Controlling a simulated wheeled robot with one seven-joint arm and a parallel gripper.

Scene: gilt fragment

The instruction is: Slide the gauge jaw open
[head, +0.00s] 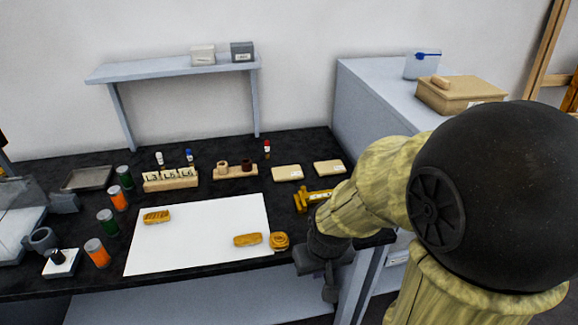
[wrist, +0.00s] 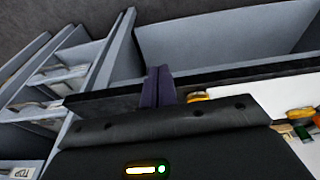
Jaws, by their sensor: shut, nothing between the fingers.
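The gauge appears to be the yellow tool with a bar and a jaw block (head: 312,198), lying on the black table right of the white sheet. My arm covers its right end, so I cannot tell how far its jaw is open. My gripper (head: 329,292) hangs at the table's front right edge, nearer than the gauge and apart from it. In the wrist view the fingers (wrist: 157,88) are together and empty, beside the table edge. A yellow piece (wrist: 198,97) shows just right of them; I cannot tell which one it is.
A white sheet (head: 200,248) holds gilt pieces (head: 157,217), with a round yellow item (head: 279,241) at its right edge. Jars (head: 97,252) stand left, small blocks (head: 287,173) behind. A grey cabinet (head: 375,100) stands right of the table (head: 60,275).

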